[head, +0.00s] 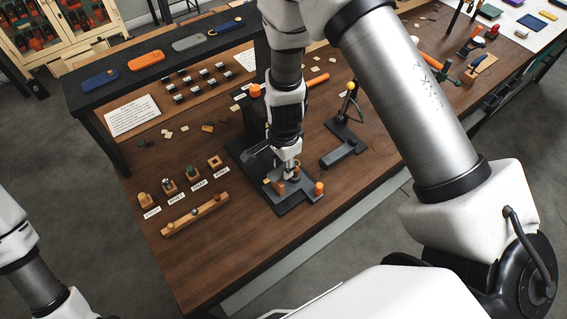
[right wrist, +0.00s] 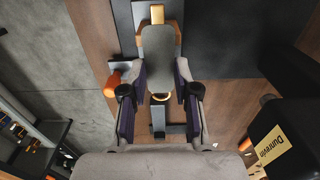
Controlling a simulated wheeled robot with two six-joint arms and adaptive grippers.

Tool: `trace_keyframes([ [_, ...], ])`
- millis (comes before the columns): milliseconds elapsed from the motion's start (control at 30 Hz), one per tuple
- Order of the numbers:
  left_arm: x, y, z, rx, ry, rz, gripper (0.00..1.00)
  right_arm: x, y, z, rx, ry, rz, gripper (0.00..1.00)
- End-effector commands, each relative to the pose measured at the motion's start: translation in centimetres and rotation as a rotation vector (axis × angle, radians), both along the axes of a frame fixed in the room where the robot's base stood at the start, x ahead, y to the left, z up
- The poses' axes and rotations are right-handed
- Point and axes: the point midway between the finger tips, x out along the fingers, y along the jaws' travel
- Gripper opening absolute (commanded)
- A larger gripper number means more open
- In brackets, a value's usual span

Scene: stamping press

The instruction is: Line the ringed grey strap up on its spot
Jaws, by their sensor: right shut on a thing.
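The grey strap (right wrist: 160,55) with a gold ring (right wrist: 160,97) at its near end lies between the fingers of my right gripper in the right wrist view. My right gripper (right wrist: 160,90) is shut on it near the ringed end. The strap's far end is over a wooden block (right wrist: 157,14) on the press; I cannot tell whether it touches. In the head view my right gripper (head: 285,172) points down over the dark press base (head: 298,207), and hides most of the strap. Only my left arm shows at the lower left; its gripper is out of view.
An orange knob (head: 319,188) stands at the base's right corner. A dark stand (head: 343,151) is to the right. A wooden rail (head: 195,214) and several small wooden holders lie to the left. Coloured straps lie on the raised dark shelf (head: 125,84).

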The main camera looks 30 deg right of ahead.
Motion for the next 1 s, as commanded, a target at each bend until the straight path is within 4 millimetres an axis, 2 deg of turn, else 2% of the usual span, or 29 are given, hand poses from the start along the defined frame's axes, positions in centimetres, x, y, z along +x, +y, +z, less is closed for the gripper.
trace_keyframes([
  [833,0.0,0.0,-1.1,0.0,0.0,0.0,0.52,0.0,0.0,-1.9,0.0,0.0,0.0,0.05],
  [867,0.0,0.0,-1.1,0.0,0.0,0.0,0.52,0.0,0.0,-1.9,0.0,0.0,0.0,0.41],
  [900,0.0,0.0,-1.1,0.0,0.0,0.0,0.52,0.0,0.0,-1.9,0.0,0.0,0.0,0.55],
  [933,0.0,0.0,-1.1,0.0,0.0,0.0,0.52,0.0,0.0,-1.9,0.0,0.0,0.0,0.59],
  [1000,0.0,0.0,-1.1,0.0,0.0,0.0,0.52,0.0,0.0,-1.9,0.0,0.0,0.0,0.59],
])
